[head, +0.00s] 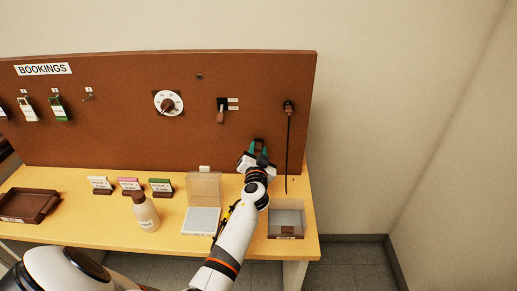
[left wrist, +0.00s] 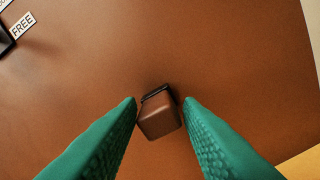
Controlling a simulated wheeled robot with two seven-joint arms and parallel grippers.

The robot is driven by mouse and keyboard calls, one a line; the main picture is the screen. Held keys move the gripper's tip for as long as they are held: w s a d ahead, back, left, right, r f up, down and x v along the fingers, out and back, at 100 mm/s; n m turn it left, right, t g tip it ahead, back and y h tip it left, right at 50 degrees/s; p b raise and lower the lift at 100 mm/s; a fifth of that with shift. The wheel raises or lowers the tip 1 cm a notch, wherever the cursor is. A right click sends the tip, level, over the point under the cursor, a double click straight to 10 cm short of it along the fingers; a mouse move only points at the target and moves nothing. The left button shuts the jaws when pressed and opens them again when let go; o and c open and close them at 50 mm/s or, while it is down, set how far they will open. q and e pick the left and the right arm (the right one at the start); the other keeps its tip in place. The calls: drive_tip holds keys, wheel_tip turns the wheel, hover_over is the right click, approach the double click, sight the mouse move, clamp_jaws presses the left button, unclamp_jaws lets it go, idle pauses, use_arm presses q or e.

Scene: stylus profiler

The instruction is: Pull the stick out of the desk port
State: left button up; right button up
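The stick (left wrist: 160,118) is a small brown block in a dark port (left wrist: 155,92) on the brown panel, seen in the left wrist view. My left gripper (left wrist: 160,104) has its two green fingers on either side of the stick, with thin gaps beside it, so it looks open around the stick. In the head view my left gripper (head: 259,148) is at the lower right part of the panel, and it mostly hides the stick and port there. My right gripper is in neither view.
The brown panel (head: 130,125) carries a dial (head: 168,103), a switch (head: 221,112) and a hanging black cable (head: 289,150) just right of my gripper. On the desk are a clear-lidded box (head: 201,220), a bottle (head: 146,212), a grey bin (head: 287,218) and a brown tray (head: 28,205).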

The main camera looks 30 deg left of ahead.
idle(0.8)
use_arm(q)
clamp_jaws()
